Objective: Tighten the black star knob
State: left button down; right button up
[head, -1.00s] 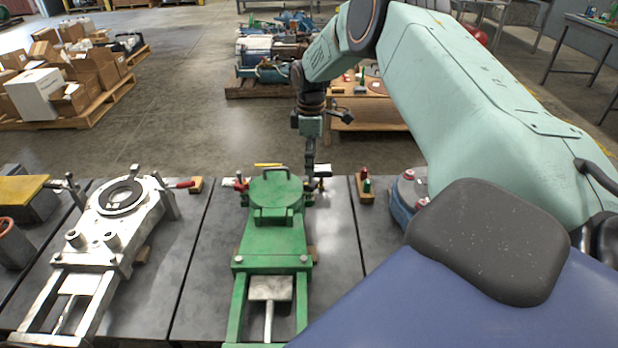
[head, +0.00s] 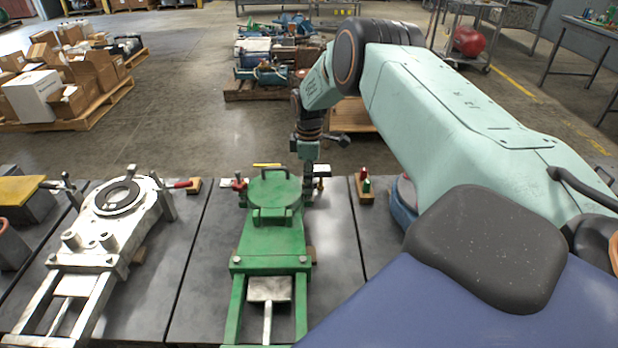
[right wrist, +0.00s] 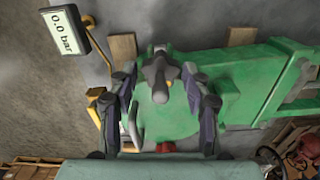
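The black star knob (right wrist: 158,68) shows in the right wrist view as a dark lobed head with a rounded grey-brown end, beside the green fixture (right wrist: 235,85). My right gripper (right wrist: 161,88) is open, with one finger on each side of the knob and gaps between. Whether a fingertip touches it, I cannot tell. In the head view the right gripper (head: 309,185) points down at the far right corner of the green fixture (head: 270,245) and hides most of the knob. My left gripper is in neither view.
A pressure gauge (right wrist: 65,32) reads 0.0 bar. A small wooden block with red and green pieces (head: 365,188) stands to the right. A silver fixture (head: 115,215) is on the left; bare tabletop lies between.

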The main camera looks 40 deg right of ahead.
jog(key=c, duration=0.8)
jog(key=shift+m, duration=0.3)
jog(key=m, duration=0.3)
jog(key=shift+p, duration=0.3)
jog(key=shift+m, duration=1.6)
jog(key=o, duration=1.1)
jog(key=shift+o, duration=0.2)
